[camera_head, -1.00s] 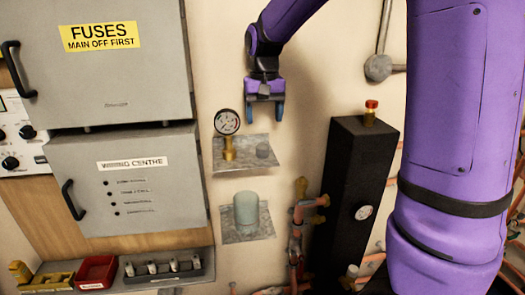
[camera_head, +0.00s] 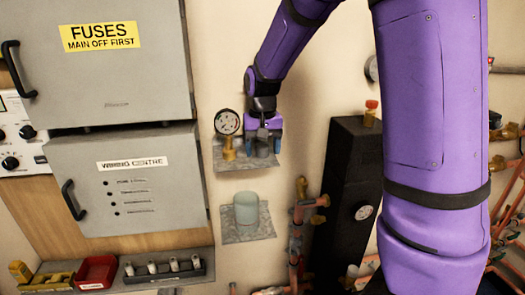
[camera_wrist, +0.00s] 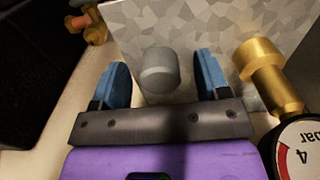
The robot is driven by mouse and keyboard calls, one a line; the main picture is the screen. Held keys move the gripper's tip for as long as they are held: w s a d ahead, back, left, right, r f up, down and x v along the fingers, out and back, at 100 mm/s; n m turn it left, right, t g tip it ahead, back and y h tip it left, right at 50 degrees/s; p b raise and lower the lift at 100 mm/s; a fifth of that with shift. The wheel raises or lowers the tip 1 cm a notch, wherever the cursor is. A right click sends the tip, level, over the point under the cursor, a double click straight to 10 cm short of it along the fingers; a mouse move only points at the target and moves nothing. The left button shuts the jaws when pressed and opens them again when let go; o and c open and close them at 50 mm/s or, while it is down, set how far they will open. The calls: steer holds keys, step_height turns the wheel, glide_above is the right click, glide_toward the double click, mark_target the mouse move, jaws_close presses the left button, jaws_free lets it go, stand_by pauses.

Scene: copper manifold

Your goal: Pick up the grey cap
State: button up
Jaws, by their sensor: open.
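The grey cap (camera_wrist: 158,72) is a small cylinder on the upper grey metal shelf (camera_wrist: 205,25). In the head view the cap (camera_head: 262,149) is partly covered by my gripper (camera_head: 263,146). In the wrist view the cap sits between the two blue fingers of my gripper (camera_wrist: 163,78), with a gap on both sides. The gripper is open. Whether the fingers reach fully down around the cap is hard to tell.
A brass pressure gauge (camera_head: 228,124) stands on the same shelf, close left of my gripper; its brass stem (camera_wrist: 262,72) is near one finger. A lower shelf (camera_head: 248,238) holds a pale cylinder (camera_head: 246,208). A black column (camera_head: 345,190) stands to the right.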

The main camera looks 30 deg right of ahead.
steer(key=c, duration=1)
steer(key=shift+r, duration=0.1)
